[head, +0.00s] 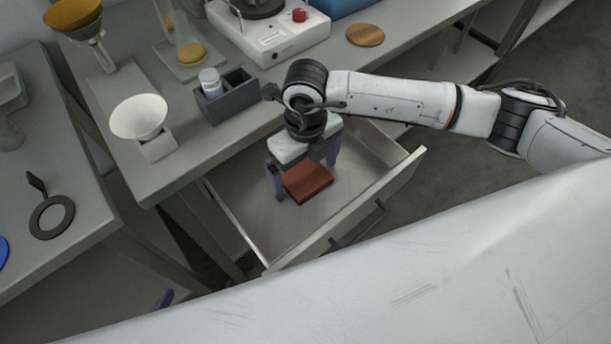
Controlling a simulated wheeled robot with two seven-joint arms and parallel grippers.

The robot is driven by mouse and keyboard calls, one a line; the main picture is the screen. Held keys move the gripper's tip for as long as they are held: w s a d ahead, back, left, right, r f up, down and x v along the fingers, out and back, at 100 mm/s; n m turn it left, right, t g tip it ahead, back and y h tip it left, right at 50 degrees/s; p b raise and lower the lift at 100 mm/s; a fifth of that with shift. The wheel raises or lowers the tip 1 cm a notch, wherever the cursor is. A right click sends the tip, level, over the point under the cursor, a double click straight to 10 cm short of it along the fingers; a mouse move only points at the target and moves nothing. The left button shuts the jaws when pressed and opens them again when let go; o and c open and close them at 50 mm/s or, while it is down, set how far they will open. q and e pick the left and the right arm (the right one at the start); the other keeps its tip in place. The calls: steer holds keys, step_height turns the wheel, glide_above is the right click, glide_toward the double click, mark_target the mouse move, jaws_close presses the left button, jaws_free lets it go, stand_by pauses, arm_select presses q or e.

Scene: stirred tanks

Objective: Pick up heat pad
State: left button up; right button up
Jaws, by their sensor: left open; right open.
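The heat pad appears to be the reddish-brown square pad (309,184) inside the open drawer (235,212). My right gripper (304,167) reaches down into the drawer from above, fingers pointing down. Its two purple fingers are spread apart, one at the pad's left side and one near its upper right corner. The gripper body hides the pad's far edge. I cannot tell whether the fingers touch it. Only a purple fingertip of my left gripper (163,299) shows at the lower left, clear of the drawer.
The drawer's front panel (350,212) and side walls surround the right gripper. On the bench above stand a dark holder (228,97) with a white-capped bottle, a white funnel (139,116), a stirrer plate (270,35) and a round wooden disc (365,34). A black ring (52,217) lies at left.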

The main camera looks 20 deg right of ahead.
steer(key=c, duration=1.1)
